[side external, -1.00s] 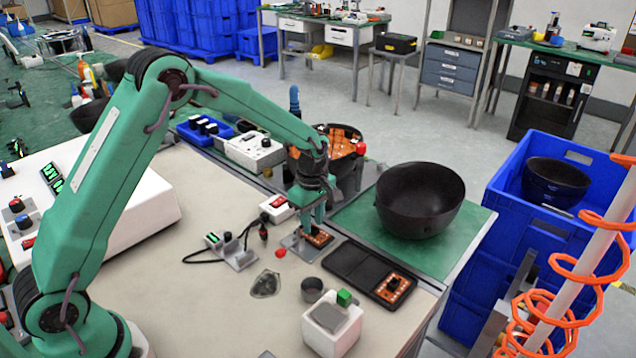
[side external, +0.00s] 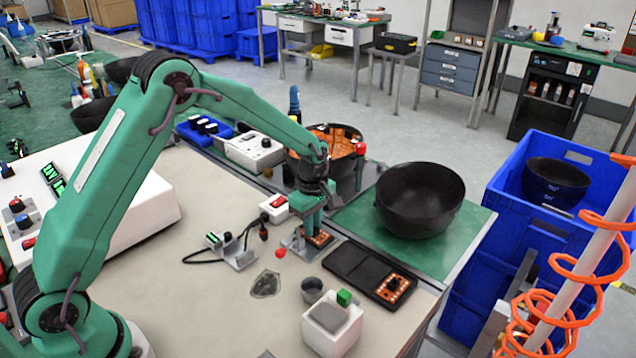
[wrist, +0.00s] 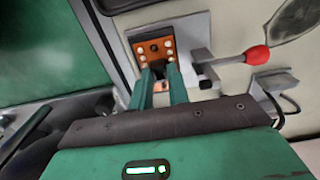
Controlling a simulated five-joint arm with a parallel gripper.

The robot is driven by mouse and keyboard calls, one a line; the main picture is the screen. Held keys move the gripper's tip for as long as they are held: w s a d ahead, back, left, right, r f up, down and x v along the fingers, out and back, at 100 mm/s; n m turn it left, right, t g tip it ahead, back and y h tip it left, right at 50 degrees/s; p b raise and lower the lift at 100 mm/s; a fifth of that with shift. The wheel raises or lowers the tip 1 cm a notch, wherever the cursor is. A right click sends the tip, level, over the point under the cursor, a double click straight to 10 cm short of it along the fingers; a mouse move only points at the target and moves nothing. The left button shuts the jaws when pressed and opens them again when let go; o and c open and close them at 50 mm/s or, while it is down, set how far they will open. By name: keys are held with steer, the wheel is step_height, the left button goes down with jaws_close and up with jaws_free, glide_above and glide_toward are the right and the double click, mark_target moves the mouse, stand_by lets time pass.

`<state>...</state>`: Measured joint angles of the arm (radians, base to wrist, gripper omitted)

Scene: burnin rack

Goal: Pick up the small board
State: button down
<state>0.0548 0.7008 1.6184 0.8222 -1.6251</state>
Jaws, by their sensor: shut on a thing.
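A small orange-brown board (side external: 319,238) with light round contacts sits at a grey metal fixture (side external: 293,241) that has a red-knobbed lever (side external: 281,253). My gripper (side external: 313,229) points down at it and is shut on the board. In the wrist view the board (wrist: 153,50) lies at the tips of my green fingers (wrist: 160,72), over the fixture plate (wrist: 188,38). The red knob (wrist: 256,55) is to its right. I cannot tell whether the board is clear of the fixture. Another orange board (side external: 393,287) lies on a black tray (side external: 350,264).
A black bowl (side external: 420,200) stands on the green mat (side external: 358,212) behind the tray. A white block with a green button (side external: 332,327) and a small grey cup (side external: 312,290) are in front. A cabled device (side external: 233,250) is to the left. The beige tabletop (side external: 205,300) at front left is clear.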

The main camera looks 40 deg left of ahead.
steer(key=shift+r, duration=0.15)
steer(key=shift+r, duration=0.6)
steer(key=r, duration=0.3)
steer(key=shift+s+d, duration=0.2)
steer(key=shift+d, duration=0.2)
steer(key=s+d+r, duration=0.6)
steer(key=d, duration=0.3)
steer(key=shift+r, duration=0.25)
steer(key=shift+s+a, duration=0.1)
steer(key=shift+a, duration=0.05)
